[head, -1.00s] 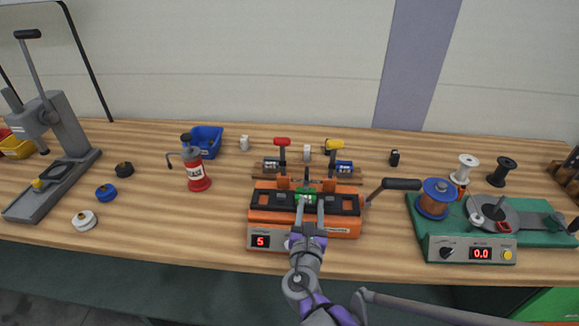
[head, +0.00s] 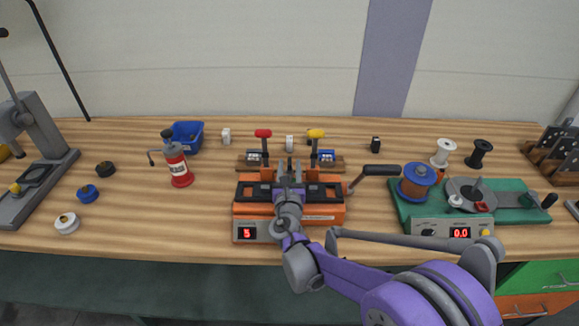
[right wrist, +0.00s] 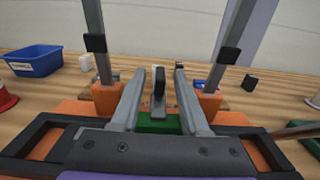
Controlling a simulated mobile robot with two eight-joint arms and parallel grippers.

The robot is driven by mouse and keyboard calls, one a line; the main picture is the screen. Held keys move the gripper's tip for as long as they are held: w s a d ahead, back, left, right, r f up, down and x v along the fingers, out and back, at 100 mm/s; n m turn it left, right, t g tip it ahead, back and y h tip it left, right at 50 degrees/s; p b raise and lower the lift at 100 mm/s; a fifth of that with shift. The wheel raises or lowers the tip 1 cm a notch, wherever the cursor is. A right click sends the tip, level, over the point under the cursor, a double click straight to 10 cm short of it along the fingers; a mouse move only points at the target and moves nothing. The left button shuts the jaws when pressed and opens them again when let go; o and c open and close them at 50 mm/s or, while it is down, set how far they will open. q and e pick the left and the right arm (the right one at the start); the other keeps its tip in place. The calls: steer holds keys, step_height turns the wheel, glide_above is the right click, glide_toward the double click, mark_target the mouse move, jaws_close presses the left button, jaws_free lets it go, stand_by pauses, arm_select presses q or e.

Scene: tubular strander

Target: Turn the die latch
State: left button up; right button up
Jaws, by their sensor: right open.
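The orange machine (head: 320,212) with a display reading 5 stands mid-bench. In the right wrist view, a small dark upright lever (right wrist: 159,88), which looks like the die latch, stands on a green block (right wrist: 158,123) in that machine. My right gripper (head: 289,170) is open over the middle of the machine. In the right wrist view its two fingers (right wrist: 158,92) stand on either side of the latch, with a gap on each side. In the head view the gripper hides most of the green block. My left gripper is not in view.
Red-knobbed (head: 263,134) and yellow-knobbed (head: 316,134) levers rise behind the latch, left and right. A crank handle (head: 380,170) sticks out at the machine's right.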

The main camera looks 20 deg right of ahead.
jaws_close()
